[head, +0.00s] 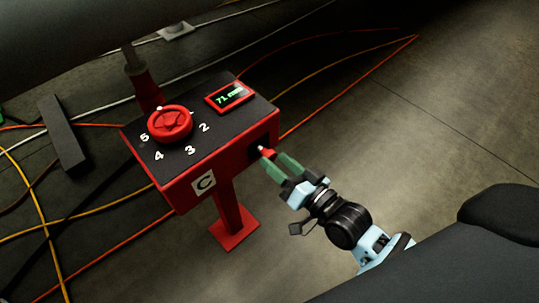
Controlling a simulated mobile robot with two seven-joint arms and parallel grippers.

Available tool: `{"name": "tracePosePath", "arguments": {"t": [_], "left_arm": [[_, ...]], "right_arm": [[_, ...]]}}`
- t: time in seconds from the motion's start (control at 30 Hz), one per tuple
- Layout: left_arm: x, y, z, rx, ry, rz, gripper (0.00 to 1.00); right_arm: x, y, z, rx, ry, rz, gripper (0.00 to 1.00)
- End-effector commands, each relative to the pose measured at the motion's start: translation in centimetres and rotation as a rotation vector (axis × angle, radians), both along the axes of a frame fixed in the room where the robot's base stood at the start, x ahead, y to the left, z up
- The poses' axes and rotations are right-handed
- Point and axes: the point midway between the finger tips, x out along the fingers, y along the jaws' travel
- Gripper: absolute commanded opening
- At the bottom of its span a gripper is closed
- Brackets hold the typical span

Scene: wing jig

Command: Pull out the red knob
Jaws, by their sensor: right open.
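The red knob (267,153) is small, with a pale tip, and sits at the dark opening on the right side of a red control box (173,197). My right gripper (272,162) comes from the lower right, its green fingers open and pointing at the knob. The fingertips are at the knob, one on either side as far as I can see; whether they touch it is unclear. My left gripper is not in view.
The box top carries a red round dial (170,124) with numbers and a small display (229,96). The box stands on a red post with a foot plate (234,229). Orange, yellow and white cables lie on the floor. A dark block (63,135) lies at the left.

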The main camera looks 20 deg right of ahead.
Motion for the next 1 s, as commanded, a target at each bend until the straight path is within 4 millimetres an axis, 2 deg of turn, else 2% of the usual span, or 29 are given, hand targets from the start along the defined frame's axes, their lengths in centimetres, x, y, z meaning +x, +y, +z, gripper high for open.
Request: {"name": "tracePosePath", "arguments": {"t": [0.1, 0.23, 0.6, 1.0], "left_arm": [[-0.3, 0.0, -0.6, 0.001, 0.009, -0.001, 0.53], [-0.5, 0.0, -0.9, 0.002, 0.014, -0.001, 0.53], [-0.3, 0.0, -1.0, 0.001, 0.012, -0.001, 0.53], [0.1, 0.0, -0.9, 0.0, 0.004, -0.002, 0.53]], "right_arm": [[1.5, 0.6, -0.1, 0.001, 0.0, 0.0, 0.52], [2.5, 0.9, -0.1, 0.0, 0.0, 0.0, 0.52], [3.0, 1.1, 0.0, -0.001, 0.002, 0.001, 0.52], [3.0, 1.1, 0.0, 0.0, 0.001, 0.0, 0.01]]}}
